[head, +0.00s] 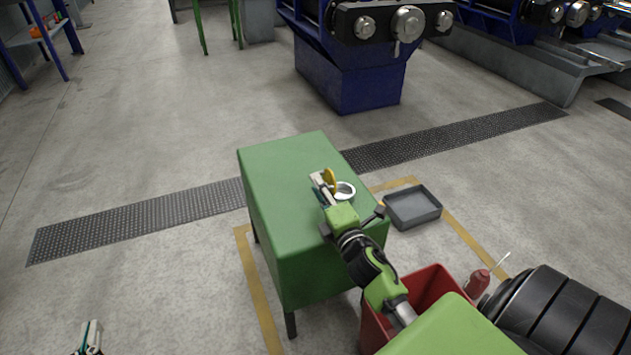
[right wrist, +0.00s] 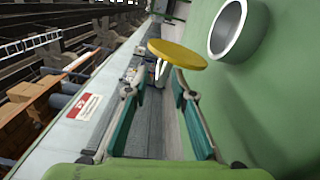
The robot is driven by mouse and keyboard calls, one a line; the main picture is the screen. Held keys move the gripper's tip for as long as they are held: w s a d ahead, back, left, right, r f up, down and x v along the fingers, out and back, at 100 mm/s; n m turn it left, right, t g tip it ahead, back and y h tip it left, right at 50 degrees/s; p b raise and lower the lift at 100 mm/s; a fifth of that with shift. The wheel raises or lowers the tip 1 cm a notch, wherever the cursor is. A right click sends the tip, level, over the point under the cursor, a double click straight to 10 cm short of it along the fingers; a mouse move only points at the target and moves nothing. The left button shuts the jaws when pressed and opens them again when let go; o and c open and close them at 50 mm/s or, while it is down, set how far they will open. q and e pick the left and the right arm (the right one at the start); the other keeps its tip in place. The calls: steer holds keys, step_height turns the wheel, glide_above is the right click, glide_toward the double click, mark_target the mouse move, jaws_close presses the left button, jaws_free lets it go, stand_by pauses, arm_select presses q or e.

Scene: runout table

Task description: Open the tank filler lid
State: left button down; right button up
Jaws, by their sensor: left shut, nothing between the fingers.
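The green tank (head: 285,165) stands on the floor in the middle of the head view. On its top is a silver filler neck (head: 344,191), with its round mouth uncovered; the right wrist view also shows this ring (right wrist: 238,28). The yellow lid (head: 329,177) is raised and stands open beside the neck. It is a yellow disc (right wrist: 177,54) in the right wrist view. My right gripper (right wrist: 157,82) is open, its fingertips close to the lid's edge; whether they touch cannot be told. My left gripper (head: 92,337) is shut and empty at the bottom left, away from the tank.
A grey tray (head: 413,223) lies on the floor right of the tank. A red bin (head: 425,289) and a red bottle (head: 478,283) stand near my right arm. Blue machinery (head: 350,80) stands behind. The floor left of the tank is clear.

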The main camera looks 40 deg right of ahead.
steer(key=v, duration=0.8)
steer(key=shift+s, duration=0.6)
steer(key=shift+a+r, duration=0.1)
steer(key=shift+a, duration=0.05)
